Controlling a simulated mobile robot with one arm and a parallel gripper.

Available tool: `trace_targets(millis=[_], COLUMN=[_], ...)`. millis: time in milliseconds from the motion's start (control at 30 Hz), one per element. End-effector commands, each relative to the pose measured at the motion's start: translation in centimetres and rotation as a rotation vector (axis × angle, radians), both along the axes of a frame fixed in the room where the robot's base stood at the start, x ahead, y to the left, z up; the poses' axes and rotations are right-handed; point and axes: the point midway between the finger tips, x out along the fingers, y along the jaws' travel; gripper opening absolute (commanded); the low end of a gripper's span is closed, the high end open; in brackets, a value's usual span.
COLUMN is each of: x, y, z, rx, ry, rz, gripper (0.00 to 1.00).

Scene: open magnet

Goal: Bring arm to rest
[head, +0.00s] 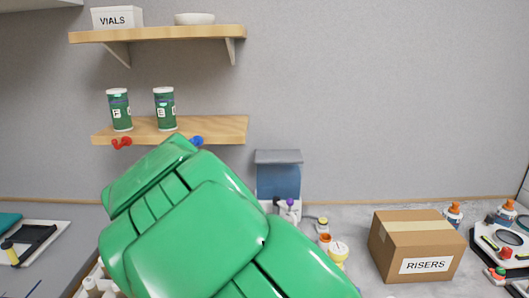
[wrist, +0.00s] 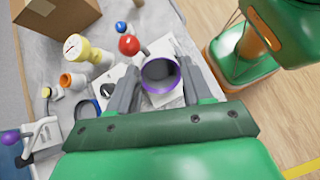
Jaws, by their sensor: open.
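My green arm (head: 195,235) fills the lower middle of the head view and hides part of the bench. My gripper itself does not show there. In the wrist view my gripper (wrist: 156,58) is open, with its two grey fingers spread above the bench. A dark round thing with a purple rim (wrist: 160,74) shows between the fingers. I cannot tell how far below the fingers it is.
A cardboard RISERS box (head: 410,248) stands on the bench at right. A blue-grey device (head: 279,178) is at the back wall. Shelves hold green canisters (head: 119,109) and a VIALS box (head: 117,17).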

Motion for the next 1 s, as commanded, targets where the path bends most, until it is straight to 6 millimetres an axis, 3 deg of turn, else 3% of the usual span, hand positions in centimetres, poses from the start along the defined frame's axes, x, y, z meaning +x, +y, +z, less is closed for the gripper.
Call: trace_targets(millis=[100, 233, 700, 1000], x=[-1.6, -3.5, -10.1, -14.9], y=[0.0, -1.6, -8.9, -11.6], z=[-1.4, -1.9, -0.3, 0.2], rx=[0.015, 0.051, 0.221, 0.339], ry=[-0.051, -0.106, -0.168, -0.188], rz=[-0.092, -0.214, -0.497, -0.61], gripper=[0.49, 0.49, 0.49, 0.49])
